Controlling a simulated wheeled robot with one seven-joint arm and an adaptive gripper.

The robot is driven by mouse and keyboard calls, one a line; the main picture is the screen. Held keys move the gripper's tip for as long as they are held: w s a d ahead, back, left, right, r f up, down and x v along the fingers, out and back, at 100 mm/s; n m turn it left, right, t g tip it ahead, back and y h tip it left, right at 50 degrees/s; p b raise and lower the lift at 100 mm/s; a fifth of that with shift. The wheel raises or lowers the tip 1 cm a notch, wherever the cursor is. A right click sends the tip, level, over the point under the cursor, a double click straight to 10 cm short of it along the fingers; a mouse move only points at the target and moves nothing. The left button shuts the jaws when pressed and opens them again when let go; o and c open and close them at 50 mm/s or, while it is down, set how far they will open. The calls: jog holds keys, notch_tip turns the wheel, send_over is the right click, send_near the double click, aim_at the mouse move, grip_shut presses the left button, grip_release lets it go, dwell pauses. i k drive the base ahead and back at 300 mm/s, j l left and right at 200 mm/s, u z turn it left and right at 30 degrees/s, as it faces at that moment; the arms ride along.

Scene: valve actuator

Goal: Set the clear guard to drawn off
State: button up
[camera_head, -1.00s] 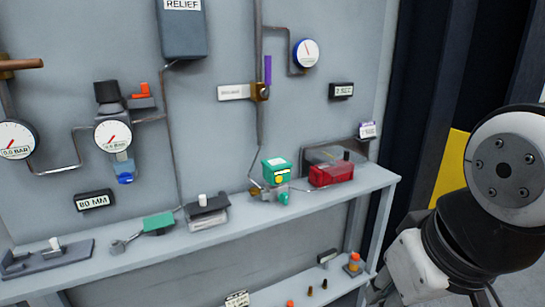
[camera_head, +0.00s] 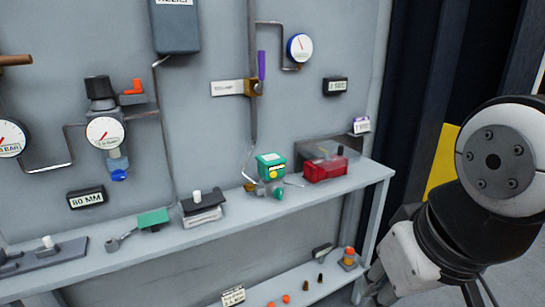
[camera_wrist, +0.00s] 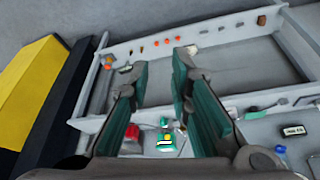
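A see-through panel (camera_head: 317,147), which looks like the clear guard, stands on the bench ledge behind a red block (camera_head: 326,168). Whether it touches the block, I cannot tell. A green-topped valve actuator (camera_head: 271,166) stands just left of the block. In the wrist view the red block (camera_wrist: 132,139) and the actuator (camera_wrist: 166,141) show low, beyond my fingers; the guard is not clear there. My gripper (camera_wrist: 162,65) is open and empty, its two green-padded fingers apart. In the head view my arm is at the right, away from the guard, with the fingers mostly hidden.
The ledge (camera_head: 225,222) also holds a grey block with a white knob (camera_head: 203,211) and a green-handled tool (camera_head: 152,219). A lower shelf (camera_head: 262,291) carries small orange and dark parts. Pipes, gauges and a purple lever (camera_head: 261,65) are on the wall panel.

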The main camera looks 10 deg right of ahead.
aim_at(341, 149)
jog(key=i+l, duration=1)
jog(key=l, duration=0.2)
